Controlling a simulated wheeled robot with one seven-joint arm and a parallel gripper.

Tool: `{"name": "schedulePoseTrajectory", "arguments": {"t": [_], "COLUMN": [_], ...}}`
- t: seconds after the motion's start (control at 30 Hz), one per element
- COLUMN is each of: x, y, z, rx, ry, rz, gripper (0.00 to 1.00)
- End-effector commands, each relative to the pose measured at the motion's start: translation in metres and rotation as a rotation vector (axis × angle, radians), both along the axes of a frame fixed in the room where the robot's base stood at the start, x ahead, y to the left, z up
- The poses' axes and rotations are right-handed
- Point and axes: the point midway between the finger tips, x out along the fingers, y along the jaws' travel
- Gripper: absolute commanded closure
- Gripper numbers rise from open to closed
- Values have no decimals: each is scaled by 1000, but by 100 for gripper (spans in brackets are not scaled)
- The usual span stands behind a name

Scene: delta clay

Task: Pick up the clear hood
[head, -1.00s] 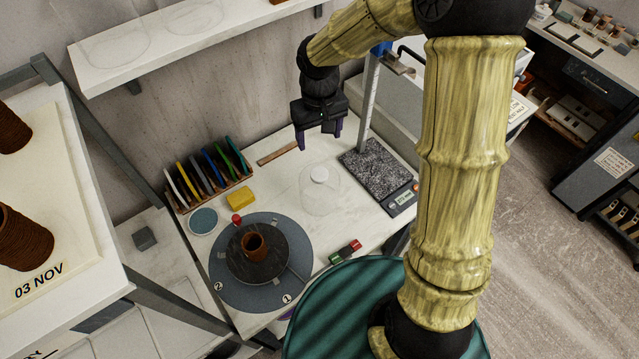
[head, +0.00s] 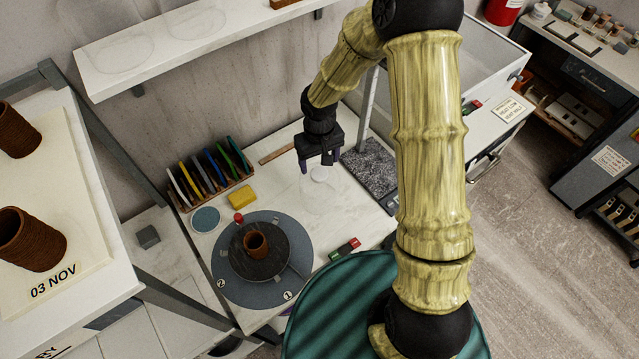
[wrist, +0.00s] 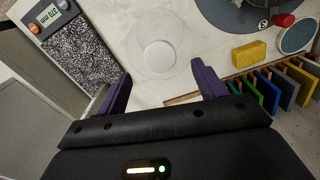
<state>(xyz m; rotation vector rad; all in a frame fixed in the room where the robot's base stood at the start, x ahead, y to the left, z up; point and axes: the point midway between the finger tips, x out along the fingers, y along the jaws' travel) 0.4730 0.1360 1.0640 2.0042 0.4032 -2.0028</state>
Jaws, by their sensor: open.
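The clear hood (head: 322,196) stands on the white table, a see-through dome with a white round knob (head: 319,174) on top. In the wrist view the knob (wrist: 160,55) shows from above, with the faint hood (wrist: 140,35) around it. My gripper (head: 322,165) is open and empty, its purple fingers pointing down just above and behind the knob. In the wrist view the gripper (wrist: 160,82) has its fingers spread wide, with the knob beyond the fingertips and not between them. The hood's edge is hard to make out.
A dark speckled slab (head: 370,167) with a post stands right of the hood. A grey turntable disc (head: 225,275) with a brown clay pot (head: 255,243), a yellow sponge (head: 241,197) and a rack of coloured discs (head: 211,180) lie left.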

Motion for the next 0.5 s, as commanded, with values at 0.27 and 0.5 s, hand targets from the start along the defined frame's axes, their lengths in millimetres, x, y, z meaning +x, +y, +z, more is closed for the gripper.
{"name": "schedulePoseTrajectory", "arguments": {"t": [0.27, 0.5], "x": [-4, -3], "y": [-1, -1], "z": [-26, -49], "rx": [-2, -1], "ry": [5, 2], "rz": [3, 2], "gripper": [30, 30]}}
